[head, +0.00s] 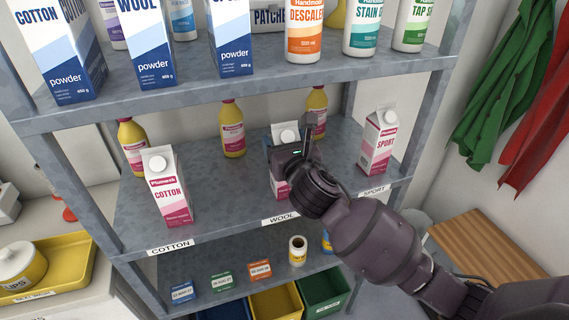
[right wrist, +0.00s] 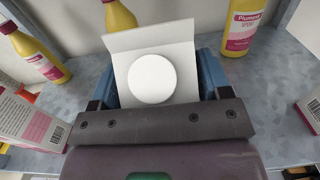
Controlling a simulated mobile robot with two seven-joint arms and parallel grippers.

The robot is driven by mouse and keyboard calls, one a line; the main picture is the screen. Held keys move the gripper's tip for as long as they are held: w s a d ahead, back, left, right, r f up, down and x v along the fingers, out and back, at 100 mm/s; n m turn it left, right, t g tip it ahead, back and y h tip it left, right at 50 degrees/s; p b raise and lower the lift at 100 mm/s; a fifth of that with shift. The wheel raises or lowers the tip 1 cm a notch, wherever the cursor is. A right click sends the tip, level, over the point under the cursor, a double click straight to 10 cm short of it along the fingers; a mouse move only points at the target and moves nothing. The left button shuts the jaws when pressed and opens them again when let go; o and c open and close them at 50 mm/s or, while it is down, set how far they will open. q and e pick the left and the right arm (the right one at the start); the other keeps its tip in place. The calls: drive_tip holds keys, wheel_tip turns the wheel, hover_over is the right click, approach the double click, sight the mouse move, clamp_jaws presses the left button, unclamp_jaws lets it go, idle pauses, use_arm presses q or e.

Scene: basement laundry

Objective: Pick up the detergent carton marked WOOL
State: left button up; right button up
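The WOOL carton (head: 279,187) is white and pink with a white cap and stands upright on the middle shelf, behind the label WOOL (head: 281,219). My right gripper (head: 284,150) is in front of it and hides most of its front face. In the right wrist view my right gripper (right wrist: 158,88) has a blue finger on each side of the carton (right wrist: 152,76). I see no clear gap between fingers and carton, but cannot tell whether they press on it. My left gripper is not in view.
A COTTON carton (head: 167,187) stands to the left and a SPORT carton (head: 379,141) to the right on the same shelf. Yellow bottles (head: 232,130) stand behind. The upper shelf (head: 190,86) with boxes and bottles is above; small boxes and bins are below.

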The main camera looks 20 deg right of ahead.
drive_tip(key=c, duration=1.2)
clamp_jaws()
drive_tip(key=shift+r, duration=0.15)
